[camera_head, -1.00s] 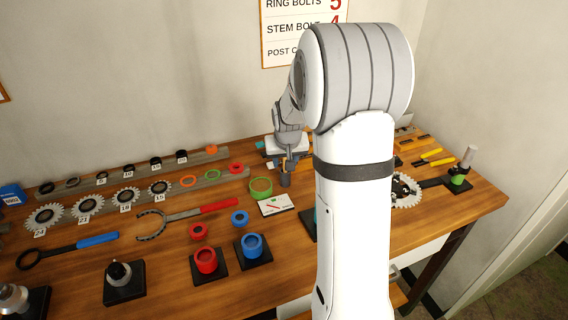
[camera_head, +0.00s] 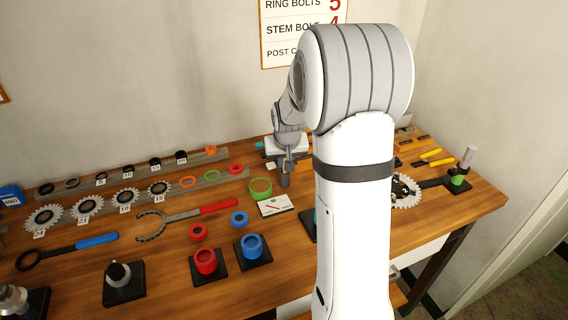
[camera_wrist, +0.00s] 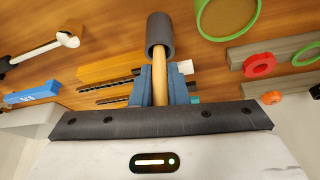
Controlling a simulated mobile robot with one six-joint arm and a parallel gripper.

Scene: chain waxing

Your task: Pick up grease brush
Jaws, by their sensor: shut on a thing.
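The grease brush (camera_wrist: 159,87) has a pale wooden handle, and my gripper (camera_wrist: 160,80) is shut on that handle in the wrist view. A dark grey cylinder (camera_wrist: 160,34) sits at the far end of the handle; I cannot tell whether it is the brush head or a cup around it. In the head view my gripper (camera_head: 287,160) is above the back of the workbench, with the dark cylinder (camera_head: 285,180) just below it. The brush's bristles cannot be made out.
A green ring (camera_head: 260,188) and a white card (camera_head: 275,206) are close beside the cylinder. Rails with rings and sprockets run to the left. A blue cup (camera_head: 252,246) and a red cup (camera_head: 206,261) stand in front. My arm hides part of the bench.

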